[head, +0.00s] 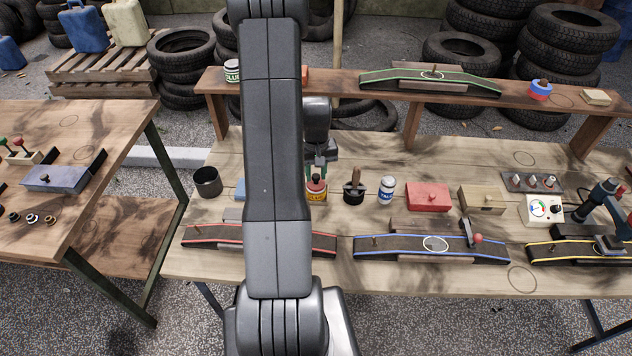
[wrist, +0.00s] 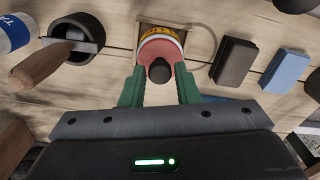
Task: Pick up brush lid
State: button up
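The brush lid (head: 316,184) is a red cap with a dark knob. It sits on a small yellow-labelled can (head: 317,195) on the wooden bench. In the wrist view the lid (wrist: 154,50) is seen from above, with its black knob towards me and the can's yellow label (wrist: 162,33) just beyond it. My gripper (wrist: 158,80) is open, its green fingers spread on either side of the knob with gaps visible. In the head view my gripper (head: 317,170) is right at the lid, partly hidden by my arm.
A dark pot with a wooden-handled tool (head: 353,188) and a talc bottle (head: 386,190) stand close to the right of the can. A dark block (wrist: 233,62) and a blue block (wrist: 286,72) lie on its other side. A raised shelf (head: 330,88) runs behind.

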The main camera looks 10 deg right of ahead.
aim_at(316, 175)
grip_shut()
jog(key=shift+r, duration=0.1)
notch_tip(316, 175, up, 10)
jog(key=b, duration=0.1)
jog(key=shift+b, duration=0.3)
jog(key=shift+c, duration=1.4)
grip_release()
jog(key=shift+c, duration=0.9)
